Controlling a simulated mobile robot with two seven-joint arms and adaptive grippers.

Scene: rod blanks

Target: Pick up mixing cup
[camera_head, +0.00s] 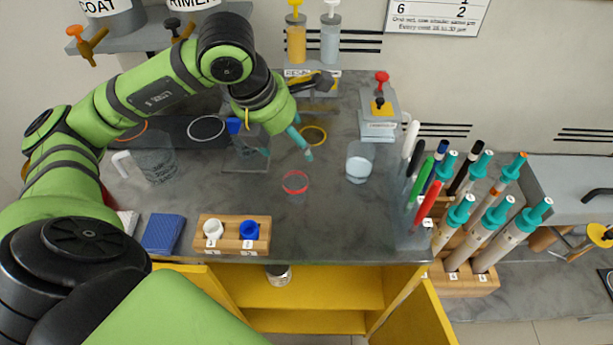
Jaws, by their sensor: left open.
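A small clear cup with pale contents (358,165) stands upright on the grey counter, right of centre; it looks like the mixing cup, though no label on it is readable. My left gripper (287,152) reaches in from the upper left, pointing down over the counter. It is open, with teal fingertips apart and nothing seen between them. It is left of the cup and clear of it. Its arm and body hide part of the counter behind. My right gripper is not in view.
A clear handled jug (156,160) and a clear box (243,158) stand left of the gripper. A red ring (295,182) marks the counter (320,220). A wooden block (232,244) holds white and blue caps. Markers and teal-topped pipettes (497,225) crowd the right.

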